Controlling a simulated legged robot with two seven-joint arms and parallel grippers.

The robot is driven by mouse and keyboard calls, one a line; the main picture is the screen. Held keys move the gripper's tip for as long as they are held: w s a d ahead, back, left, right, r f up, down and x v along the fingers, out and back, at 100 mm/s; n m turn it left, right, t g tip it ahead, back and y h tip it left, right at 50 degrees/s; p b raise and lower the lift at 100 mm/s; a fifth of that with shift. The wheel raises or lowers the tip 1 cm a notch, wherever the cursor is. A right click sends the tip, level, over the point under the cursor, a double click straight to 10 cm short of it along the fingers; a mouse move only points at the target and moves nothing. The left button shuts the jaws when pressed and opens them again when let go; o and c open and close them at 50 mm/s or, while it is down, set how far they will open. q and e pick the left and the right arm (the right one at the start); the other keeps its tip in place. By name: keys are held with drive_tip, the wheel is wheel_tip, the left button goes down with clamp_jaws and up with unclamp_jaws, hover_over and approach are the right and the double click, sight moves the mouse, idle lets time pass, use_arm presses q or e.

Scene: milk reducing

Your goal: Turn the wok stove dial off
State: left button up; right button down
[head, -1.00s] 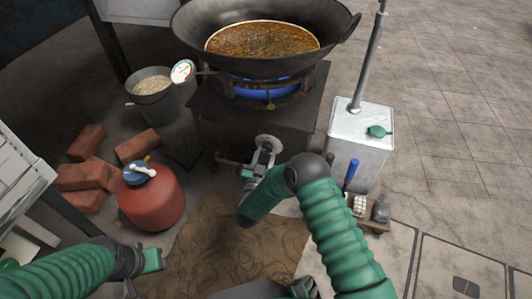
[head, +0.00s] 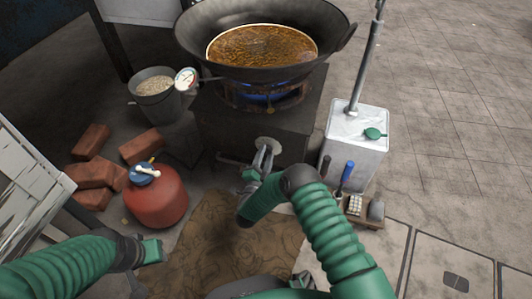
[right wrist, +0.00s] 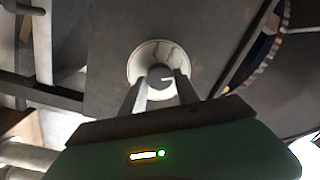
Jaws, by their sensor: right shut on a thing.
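The wok stove (head: 235,125) is a dark box with a burner on top. Its dial (head: 268,142) is on the front face and shows as a round pale plate with a dark knob in the right wrist view (right wrist: 150,52). My right gripper (head: 265,155) reaches the dial, with its fingers on both sides of the knob, shut on it. The fingers partly hide the knob. A low blue flame (head: 258,98) shows under the wok (head: 335,45). My left gripper (head: 153,252) hangs at lower left, away from the stove; its jaws are unclear.
A red gas cylinder (head: 158,198) stands left of my right arm, near loose bricks (head: 95,172). A bucket (head: 160,100) stands left of the stove, and a metal can (head: 352,140) stands right of it. A brown mat (head: 215,245) lies in front.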

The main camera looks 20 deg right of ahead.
drive_tip(key=m+p, duration=0.1)
drive_tip(key=m, duration=0.4)
drive_tip(key=shift+a, duration=0.1)
drive_tip(key=shift+m+p, duration=0.3)
drive_tip(key=shift+m, duration=0.1)
drive_tip(key=c, duration=0.9)
unclamp_jaws()
drive_tip(key=p+v, duration=0.4)
drive_tip(key=v, duration=0.8)
drive_tip(key=shift+p, duration=0.35)
drive_tip(key=shift+a+f, duration=0.1)
drive_tip(key=shift+f, duration=0.05)
